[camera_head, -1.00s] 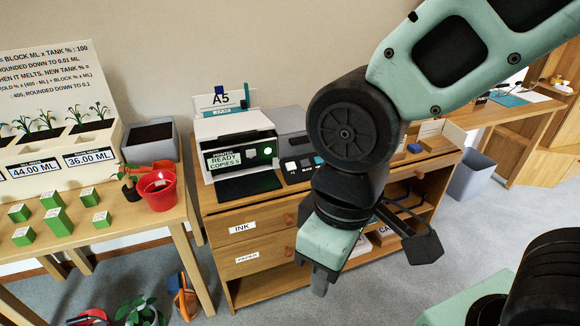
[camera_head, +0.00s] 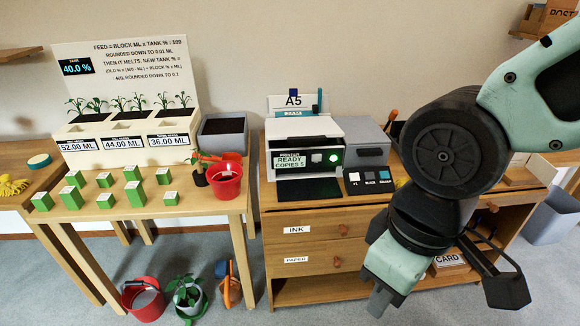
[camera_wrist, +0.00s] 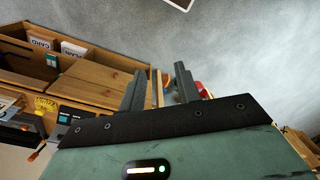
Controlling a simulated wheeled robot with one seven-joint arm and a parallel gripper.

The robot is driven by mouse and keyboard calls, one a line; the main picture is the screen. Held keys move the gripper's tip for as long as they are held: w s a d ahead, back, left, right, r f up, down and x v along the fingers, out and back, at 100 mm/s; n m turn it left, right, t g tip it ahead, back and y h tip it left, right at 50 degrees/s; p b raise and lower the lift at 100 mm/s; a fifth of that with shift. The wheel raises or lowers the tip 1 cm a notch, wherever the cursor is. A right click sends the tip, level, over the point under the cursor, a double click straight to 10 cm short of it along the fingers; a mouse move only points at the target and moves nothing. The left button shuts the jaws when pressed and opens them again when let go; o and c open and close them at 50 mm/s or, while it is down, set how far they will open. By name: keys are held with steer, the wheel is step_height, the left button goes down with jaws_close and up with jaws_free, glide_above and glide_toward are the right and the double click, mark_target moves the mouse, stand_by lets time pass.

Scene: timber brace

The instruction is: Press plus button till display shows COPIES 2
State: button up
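The printer (camera_head: 345,146) stands on the wooden cabinet in the head view, with an A5 sign on top. Its display (camera_head: 291,161) reads READY and COPIES, with a final digit too small to read surely. A pale button (camera_head: 316,158) and a green button (camera_head: 333,157) sit beside the display. A small dark panel (camera_head: 366,189) at its right has a white key (camera_head: 354,177) marked like "+1", beside BLACK and COLOUR keys. My gripper (camera_head: 378,302) hangs low in front of the cabinet, below and right of the panel, touching nothing visible. In the wrist view its fingers (camera_wrist: 160,82) are apart and empty.
The cabinet (camera_head: 335,206) has INK and PAPER drawers and an open shelf. A planter table (camera_head: 215,210) stands left with green blocks and a red pot (camera_head: 225,181). Pots and a red bucket (camera_head: 143,298) stand on the floor. A bin (camera_head: 555,215) is at right.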

jaws_close()
stand_by(1.6)
